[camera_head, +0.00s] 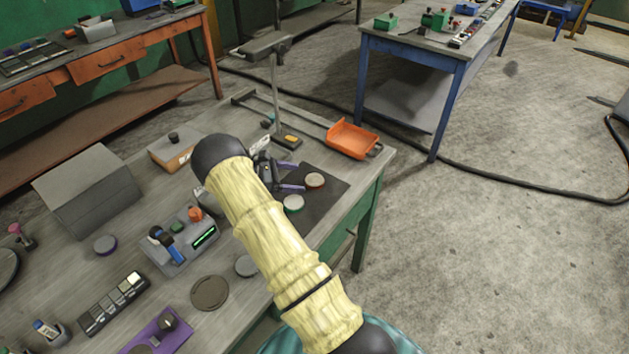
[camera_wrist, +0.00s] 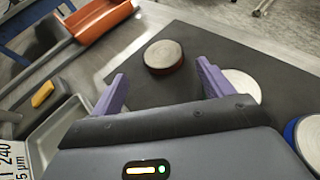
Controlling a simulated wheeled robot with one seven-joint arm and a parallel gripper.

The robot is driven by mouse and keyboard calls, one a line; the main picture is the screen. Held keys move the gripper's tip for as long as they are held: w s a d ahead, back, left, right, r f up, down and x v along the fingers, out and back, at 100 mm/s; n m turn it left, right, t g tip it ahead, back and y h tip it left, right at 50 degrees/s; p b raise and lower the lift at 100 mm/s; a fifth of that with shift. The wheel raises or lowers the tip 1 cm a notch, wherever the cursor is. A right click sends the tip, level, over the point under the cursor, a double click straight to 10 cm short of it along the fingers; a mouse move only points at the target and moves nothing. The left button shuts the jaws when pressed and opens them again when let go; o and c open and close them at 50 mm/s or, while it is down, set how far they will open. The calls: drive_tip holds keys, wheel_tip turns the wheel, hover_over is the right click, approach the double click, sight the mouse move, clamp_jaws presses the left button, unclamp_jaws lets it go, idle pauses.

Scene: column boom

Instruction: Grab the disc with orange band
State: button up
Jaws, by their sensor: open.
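The disc with orange band (camera_head: 315,180) lies flat on a dark mat (camera_head: 328,197). It has a pale grey top; its reddish-orange side shows in the wrist view (camera_wrist: 163,58). My gripper (camera_head: 299,177) is open and empty, with purple fingers. In the wrist view, the disc lies just beyond and between the fingertips (camera_wrist: 162,74), and they do not appear to touch it. A disc with green band (camera_head: 293,204) lies nearby on the mat; a pale disc (camera_wrist: 244,86) is partly hidden behind the right finger. My arm hides part of the bench.
An orange scoop-like tray (camera_head: 352,139) lies at the bench's far right corner. A stand with a post (camera_head: 275,95) rises behind the gripper. A blue-banded disc (camera_wrist: 310,138) is at the wrist view's right edge.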

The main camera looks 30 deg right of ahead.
sight(312, 179)
drive_tip(key=x, duration=0.2)
drive_tip(key=p+x, duration=0.1)
drive_tip(key=x, duration=0.1)
drive_tip(key=shift+s+a+r, duration=0.1)
drive_tip(key=shift+s+r, duration=0.1)
drive_tip(key=shift+s, duration=0.05)
drive_tip(key=shift+d+f, duration=0.2)
drive_tip(key=c, duration=1.3)
drive_tip(key=shift+r, duration=0.1)
wheel_tip(312, 179, up, 10)
drive_tip(key=shift+f+b, duration=0.1)
drive_tip(key=shift+b, duration=0.55)
